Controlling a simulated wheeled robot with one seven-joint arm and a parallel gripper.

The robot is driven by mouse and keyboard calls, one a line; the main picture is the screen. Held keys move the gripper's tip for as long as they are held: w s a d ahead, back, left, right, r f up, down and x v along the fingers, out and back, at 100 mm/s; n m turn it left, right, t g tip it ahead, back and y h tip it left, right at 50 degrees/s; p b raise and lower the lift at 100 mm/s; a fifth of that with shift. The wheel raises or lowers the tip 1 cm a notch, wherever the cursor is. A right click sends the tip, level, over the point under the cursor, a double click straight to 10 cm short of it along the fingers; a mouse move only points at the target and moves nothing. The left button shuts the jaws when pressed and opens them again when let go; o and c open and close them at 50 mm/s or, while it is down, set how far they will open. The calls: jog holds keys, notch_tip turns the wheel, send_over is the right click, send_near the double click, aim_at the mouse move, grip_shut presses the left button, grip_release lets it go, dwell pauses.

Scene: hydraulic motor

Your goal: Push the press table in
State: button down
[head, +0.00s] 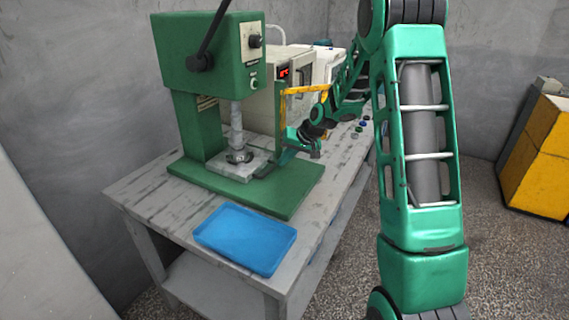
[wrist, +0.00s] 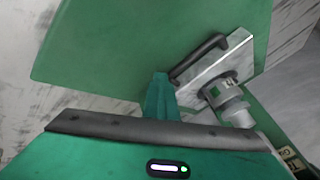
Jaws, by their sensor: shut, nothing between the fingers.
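The press table is a grey metal plate (head: 222,169) on the green base of the press (head: 203,45), under the press's spindle. In the wrist view the plate (wrist: 237,52) has a dark bar handle (wrist: 199,58) along its near edge. A round metal piece (wrist: 227,98) sits on the plate below the spindle. My gripper (head: 284,158) is at the right side of the plate, low over the green base. In the wrist view its fingers (wrist: 160,90) are closed together, empty, beside the near end of the handle. I cannot tell whether they touch it.
A blue tray (head: 246,237) lies at the front of the worn wooden workbench (head: 140,190). A light-coloured machine (head: 305,75) and several small coloured parts stand behind my arm. A yellow cabinet (head: 540,150) is on the right. Floor is clear right of the bench.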

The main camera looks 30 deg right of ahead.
jog(key=shift+w+a+r, duration=0.15)
jog(key=shift+w+a, duration=0.2)
jog(key=shift+a, duration=0.05)
jog(key=shift+d, duration=0.1)
jog(key=shift+s+d, duration=0.1)
jog(key=shift+d, duration=0.2)
jog(key=d, duration=0.1)
jog(key=s+d, duration=0.1)
jog(key=s+d+r, duration=0.1)
jog(key=d, duration=0.1)
jog(key=shift+s+d, duration=0.1)
jog(key=v, duration=0.9)
jog(key=s+a+r+m+g+h, duration=0.1)
jog(key=s+g, duration=0.2)
jog(key=s, duration=1.7)
jog(key=s+a+m+g+h, duration=0.2)
jog(key=s+g, duration=0.1)
jog(key=s, duration=1.8)
jog(key=shift+s+r+g, duration=0.3)
jog(key=shift+s+r, duration=0.05)
jog(key=shift+r, duration=0.05)
